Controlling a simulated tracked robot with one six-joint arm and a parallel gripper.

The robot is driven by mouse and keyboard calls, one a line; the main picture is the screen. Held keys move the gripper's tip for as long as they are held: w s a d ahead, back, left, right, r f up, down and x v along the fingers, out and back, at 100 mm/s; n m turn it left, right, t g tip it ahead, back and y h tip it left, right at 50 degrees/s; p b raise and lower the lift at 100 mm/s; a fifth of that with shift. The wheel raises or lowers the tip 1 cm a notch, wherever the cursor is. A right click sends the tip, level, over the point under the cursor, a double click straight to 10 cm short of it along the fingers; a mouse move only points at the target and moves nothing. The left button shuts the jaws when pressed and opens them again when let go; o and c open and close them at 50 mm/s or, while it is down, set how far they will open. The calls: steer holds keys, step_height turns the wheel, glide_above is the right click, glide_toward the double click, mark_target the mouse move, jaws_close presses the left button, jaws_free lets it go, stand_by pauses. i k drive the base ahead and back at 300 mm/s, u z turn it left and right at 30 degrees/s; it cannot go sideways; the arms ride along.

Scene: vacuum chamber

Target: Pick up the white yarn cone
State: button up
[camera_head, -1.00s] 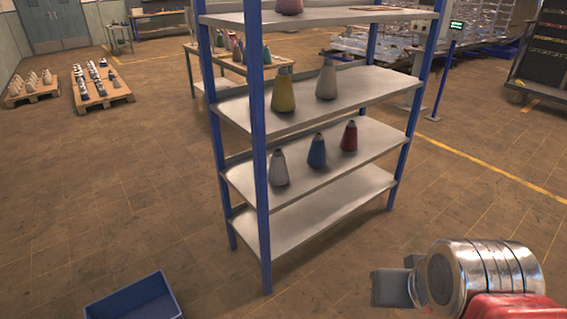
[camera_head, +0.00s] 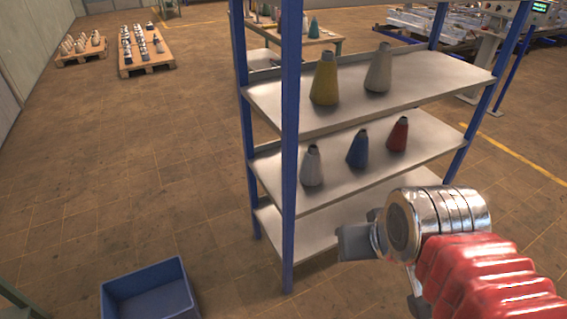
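A white yarn cone (camera_head: 312,168) stands upright at the left end of the shelf's middle board, behind the blue front post. A blue cone (camera_head: 358,150) and a red cone (camera_head: 397,134) stand to its right on the same board. A paler, greyish-cream cone (camera_head: 378,72) stands on the board above, beside a yellow cone (camera_head: 325,80). My gripper (camera_head: 350,242) is in front of the shelf, lower in the picture than the white cone and a little right of it, apart from all cones. Its fingers show side-on, so I cannot tell their opening.
The shelf unit has blue posts (camera_head: 290,150) and grey boards (camera_head: 420,95). An empty-looking blue bin (camera_head: 150,290) sits on the floor at lower left. Pallets with cones (camera_head: 146,60) lie far left. The floor between bin and pallets is clear.

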mark_target(311, 171)
steer(key=u, duration=0.6)
steer(key=i, duration=0.8)
steer(key=u, duration=0.55)
